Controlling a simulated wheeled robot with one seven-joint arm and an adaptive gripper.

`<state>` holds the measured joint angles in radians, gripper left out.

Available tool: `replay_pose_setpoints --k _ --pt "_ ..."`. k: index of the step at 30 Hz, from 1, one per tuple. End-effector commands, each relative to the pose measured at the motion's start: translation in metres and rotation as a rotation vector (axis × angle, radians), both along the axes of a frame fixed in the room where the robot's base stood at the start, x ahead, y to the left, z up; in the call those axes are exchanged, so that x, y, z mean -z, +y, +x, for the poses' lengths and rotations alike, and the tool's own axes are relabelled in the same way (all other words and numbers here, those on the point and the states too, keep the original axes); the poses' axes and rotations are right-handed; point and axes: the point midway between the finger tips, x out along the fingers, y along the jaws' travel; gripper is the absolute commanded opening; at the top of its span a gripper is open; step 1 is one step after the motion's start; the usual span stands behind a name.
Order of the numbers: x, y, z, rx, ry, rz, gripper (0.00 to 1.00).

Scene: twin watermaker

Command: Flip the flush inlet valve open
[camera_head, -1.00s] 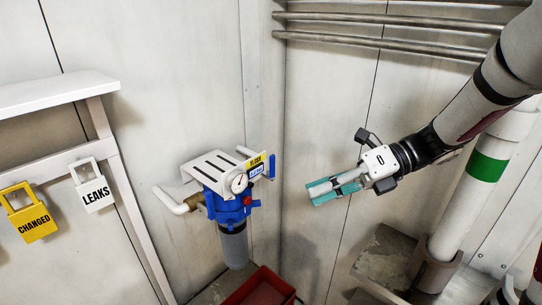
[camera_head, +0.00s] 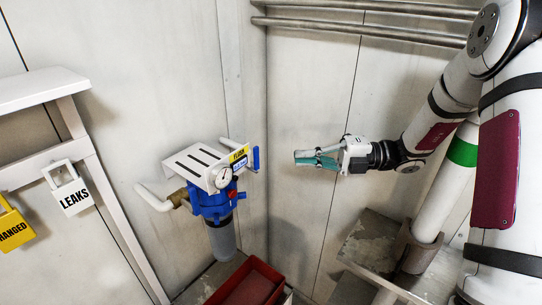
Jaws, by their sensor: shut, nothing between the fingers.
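The flush unit is a blue filter housing (camera_head: 212,205) with a grey bowl below, under a white slotted bracket (camera_head: 200,165) on the wall. A yellow and blue label plate (camera_head: 238,158) sits at the bracket's right end. The valve's blue lever handle (camera_head: 256,159) stands upright just right of the label. A round gauge (camera_head: 223,177) and a red knob (camera_head: 232,194) are on the housing front. My gripper (camera_head: 298,158) has teal fingers, points left, and is shut and empty. It is to the right of the blue lever at about its height in the picture, apart from it.
A red tray (camera_head: 275,271) lies below the filter. White pipe (camera_head: 153,198) joins the housing from the left. A white frame (camera_head: 115,205) at left carries a white LEAKS tag (camera_head: 72,196) and a yellow tag (camera_head: 14,231). Metal pipes (camera_head: 370,28) run along the upper wall. A green-banded white pipe (camera_head: 440,185) stands at right.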

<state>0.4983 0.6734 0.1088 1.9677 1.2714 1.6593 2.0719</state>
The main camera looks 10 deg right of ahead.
Motion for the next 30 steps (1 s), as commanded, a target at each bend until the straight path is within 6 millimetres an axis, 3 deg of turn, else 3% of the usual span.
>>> replay_pose_setpoints --k 18,30 --pt "-0.001 0.088 0.008 -0.003 -0.001 0.0 0.0" --pt "0.0 0.098 0.01 -0.001 -0.002 0.0 0.0"
